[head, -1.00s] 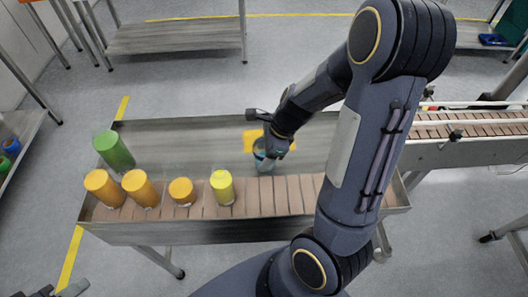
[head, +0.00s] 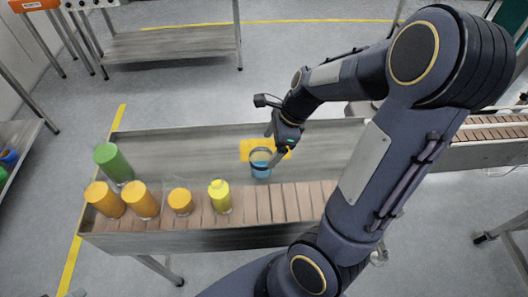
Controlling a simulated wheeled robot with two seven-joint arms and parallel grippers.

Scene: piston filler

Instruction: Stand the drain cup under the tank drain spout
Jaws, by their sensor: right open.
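I cannot tell whether a finger touches the cup. My left gripper does not show clearly. I see no tank or drain spout that I can make out.
A green bottle (head: 114,163), two orange-yellow containers (head: 141,200), a shorter orange jar (head: 181,201) and a yellow bottle (head: 220,196) stand left of the cup. The grey tabletop (head: 190,150) is clear behind them. A slatted conveyor (head: 490,133) runs at right.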

